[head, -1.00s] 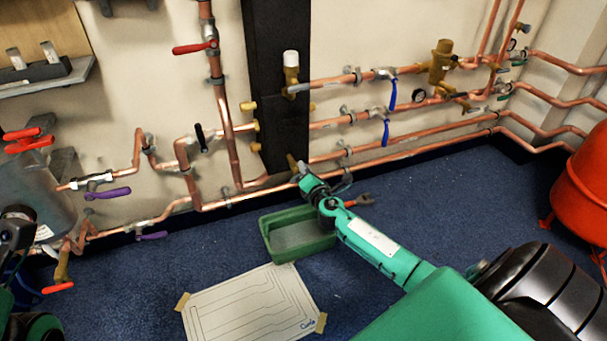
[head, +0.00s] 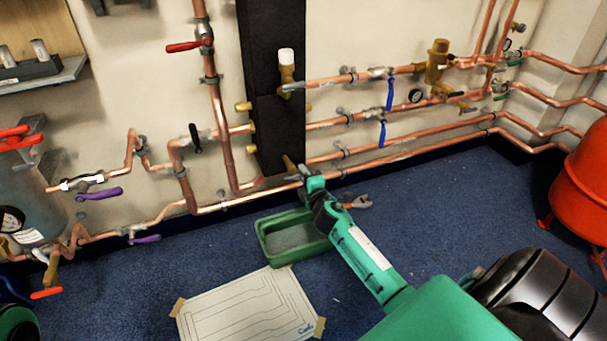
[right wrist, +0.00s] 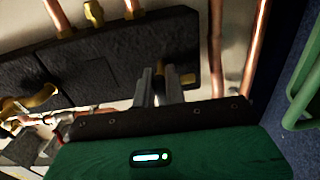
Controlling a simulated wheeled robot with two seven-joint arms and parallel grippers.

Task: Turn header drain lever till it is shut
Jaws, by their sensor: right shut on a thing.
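The black header (head: 280,100) stands upright against the wall, with a brass drain fitting (head: 290,163) low on its front. My right gripper (head: 306,174) is at this fitting, just above the floor, with its arm coming in from the lower right. In the right wrist view its two grey fingers (right wrist: 158,88) reach toward the header's dark end, close beside a brass part (right wrist: 187,76). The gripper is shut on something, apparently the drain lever. The lever itself is mostly hidden by the fingers, so its angle cannot be told. My left gripper is out of view.
A taped drawing sheet (head: 250,308) lies in front. Copper pipes (head: 240,201) run along the wall on both sides. A red vessel (head: 585,185) stands at right.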

